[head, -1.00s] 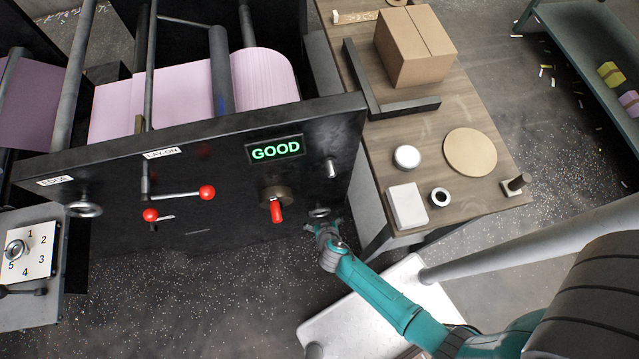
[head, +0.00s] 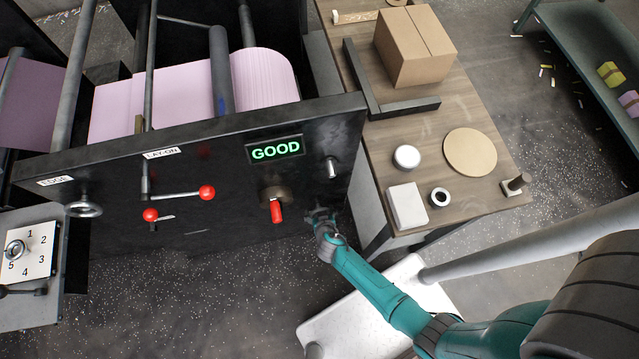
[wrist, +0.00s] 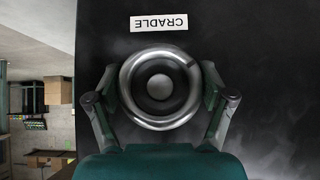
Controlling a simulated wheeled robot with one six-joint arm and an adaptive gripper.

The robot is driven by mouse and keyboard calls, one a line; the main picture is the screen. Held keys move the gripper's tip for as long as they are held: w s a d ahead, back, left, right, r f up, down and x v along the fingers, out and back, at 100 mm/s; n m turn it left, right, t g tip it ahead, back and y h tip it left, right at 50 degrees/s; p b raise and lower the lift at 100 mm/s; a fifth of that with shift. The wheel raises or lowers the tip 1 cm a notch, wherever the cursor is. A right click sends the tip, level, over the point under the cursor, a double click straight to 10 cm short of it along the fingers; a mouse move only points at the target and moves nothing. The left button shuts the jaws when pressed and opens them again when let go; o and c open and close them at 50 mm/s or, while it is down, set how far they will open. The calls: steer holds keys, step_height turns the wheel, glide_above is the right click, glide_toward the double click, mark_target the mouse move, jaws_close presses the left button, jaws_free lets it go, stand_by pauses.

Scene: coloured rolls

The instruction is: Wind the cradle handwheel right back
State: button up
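The cradle handwheel (wrist: 160,88) is a round grey metal wheel with a bright hub. It sits on the dark machine panel beside a white CRADLE label (wrist: 159,22), which appears upside down in the wrist view. A small dark mark shows on its upper right rim. My gripper (wrist: 161,85) has its fingers spread wide, one on each side of the wheel. Little or no gap shows at the rim, and I cannot tell whether the pads touch it. In the head view my gripper (head: 320,216) is at the panel's lower right and hides most of the wheel.
A lit GOOD display (head: 276,149), a red-handled knob (head: 276,209) and a metal peg (head: 333,168) are on the panel nearby. Red-tipped levers (head: 206,193) are farther left. A wooden bench (head: 455,115) with a cardboard box (head: 416,45) stands close on the right.

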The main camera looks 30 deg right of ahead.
stand_by(0.3)
steer(key=shift+w+n+g+h, duration=0.1)
steer(key=shift+n+g+h, duration=0.3)
steer(key=shift+n+h, duration=0.55)
steer(key=n+h, duration=0.1)
steer(key=h, duration=0.2)
steer(key=n+h, duration=0.2)
steer(key=h, duration=0.2)
steer(key=shift+d+r+g, duration=0.1)
steer(key=shift+r+g, duration=0.05)
steer(key=shift+g, duration=0.15)
steer(key=shift+n+h, duration=0.35)
steer(key=shift+n, duration=0.1)
steer(key=o, duration=1)
steer(key=shift+o, duration=0.2)
